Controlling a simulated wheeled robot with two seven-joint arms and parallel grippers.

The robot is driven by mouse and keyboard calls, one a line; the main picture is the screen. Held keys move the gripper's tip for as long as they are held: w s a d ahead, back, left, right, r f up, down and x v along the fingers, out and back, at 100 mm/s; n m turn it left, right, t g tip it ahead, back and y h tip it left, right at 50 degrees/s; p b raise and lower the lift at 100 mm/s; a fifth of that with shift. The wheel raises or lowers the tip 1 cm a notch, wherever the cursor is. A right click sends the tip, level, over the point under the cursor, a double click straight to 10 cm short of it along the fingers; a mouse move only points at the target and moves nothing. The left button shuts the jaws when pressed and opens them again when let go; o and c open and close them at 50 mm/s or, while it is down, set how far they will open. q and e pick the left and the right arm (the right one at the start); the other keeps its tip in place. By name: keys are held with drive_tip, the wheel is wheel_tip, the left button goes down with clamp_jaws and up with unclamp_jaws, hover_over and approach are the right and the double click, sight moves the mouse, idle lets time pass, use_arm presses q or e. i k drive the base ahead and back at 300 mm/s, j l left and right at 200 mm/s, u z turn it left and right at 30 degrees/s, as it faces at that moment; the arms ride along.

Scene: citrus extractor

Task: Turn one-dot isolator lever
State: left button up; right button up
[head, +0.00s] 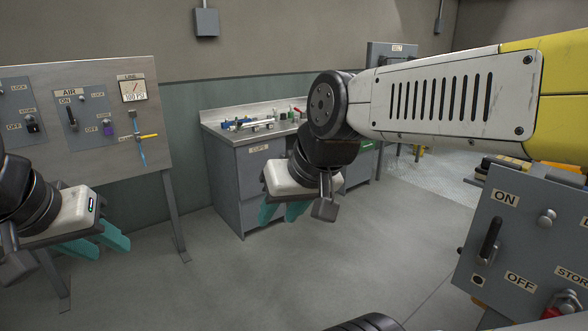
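A grey isolator box (535,235) stands at the right edge, partly cut off. Its black lever (490,240) stands nearly upright, with its upper end toward the ON label (505,198); the OFF label (520,282) is below. My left gripper (96,246) is at the far left below the wall panel, fingers apart and empty. Neither gripper touches a lever.
A grey workbench (240,175) with small items stands behind my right gripper. The middle floor is clear.

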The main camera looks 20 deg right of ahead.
sight(483, 258)
drive_tip(key=i+z, duration=0.2)
drive_tip(key=z, duration=0.2)
drive_tip(key=i+j+z, duration=0.1)
drive_tip(key=z, duration=0.3)
drive_tip(key=i+j+z, duration=0.15)
drive_tip(key=i+z, duration=0.15)
drive_tip(key=z, duration=0.15)
drive_tip(key=i+j+z, duration=0.15)
drive_tip(key=z, duration=0.25)
drive_tip(key=i+j+z, duration=0.15)
drive_tip(key=j+z, duration=0.25)
drive_tip(key=i+j+z, duration=0.1)
drive_tip(key=z, duration=0.35)
drive_tip(key=i+j+z, duration=0.2)
drive_tip(key=z, duration=0.25)
drive_tip(key=i+j+z, duration=0.1)
drive_tip(key=z, duration=0.35)
drive_tip(key=j+z, duration=0.45)
drive_tip(key=i+j+z, duration=0.1)
drive_tip(key=z, duration=0.35)
drive_tip(key=i+j+z, duration=0.25)
drive_tip(key=j, duration=0.15)
drive_tip(key=j+z, duration=0.25)
drive_tip(key=j, duration=0.15)
